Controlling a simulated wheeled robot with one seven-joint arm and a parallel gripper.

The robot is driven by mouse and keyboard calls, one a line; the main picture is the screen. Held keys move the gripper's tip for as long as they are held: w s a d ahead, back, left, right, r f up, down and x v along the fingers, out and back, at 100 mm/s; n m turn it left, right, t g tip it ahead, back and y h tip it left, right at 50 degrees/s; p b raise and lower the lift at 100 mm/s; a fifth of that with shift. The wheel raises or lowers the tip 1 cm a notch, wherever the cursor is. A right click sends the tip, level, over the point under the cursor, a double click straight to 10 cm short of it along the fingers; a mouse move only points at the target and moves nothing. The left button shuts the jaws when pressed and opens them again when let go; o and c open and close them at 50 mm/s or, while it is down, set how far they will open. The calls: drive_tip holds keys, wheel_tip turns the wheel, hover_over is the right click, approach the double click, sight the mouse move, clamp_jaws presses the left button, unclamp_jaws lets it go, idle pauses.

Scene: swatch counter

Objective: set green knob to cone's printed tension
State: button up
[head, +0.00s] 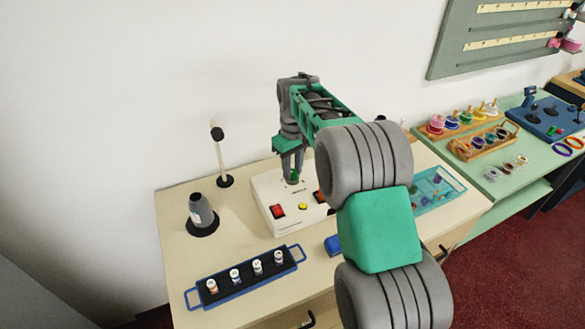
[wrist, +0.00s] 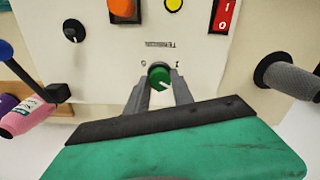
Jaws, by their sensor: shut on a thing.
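The green knob (wrist: 159,78) sits on the face of a cream control box (wrist: 200,60). My gripper (wrist: 160,82) is shut on it, one finger at each side. The knob's white pointer line points to the lower right in the wrist view. The print above it looks like "TENSION", upside down; small scale marks flank the knob, too small to read surely. In the head view my gripper (head: 292,172) reaches down onto the box. A grey cone (head: 201,211) stands on a black disc; a pink cone (wrist: 22,120) carries a white label, its print unreadable.
The box also has a red switch (head: 277,210), a yellow button (head: 303,206), an orange button (wrist: 122,8) and a black knob (wrist: 75,30). A blue tray (head: 245,275) with several small spools lies in front. A thin post (head: 221,160) stands behind left. My arm hides the table's right part.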

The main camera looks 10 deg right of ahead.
clamp_jaws()
drive_tip(key=shift+n, duration=0.3)
drive_tip(key=n, duration=0.8)
drive_tip(key=shift+b, duration=0.3)
drive_tip(key=shift+n, duration=1.6)
drive_tip(key=o, duration=0.8)
unclamp_jaws()
drive_tip(key=shift+o, duration=0.2)
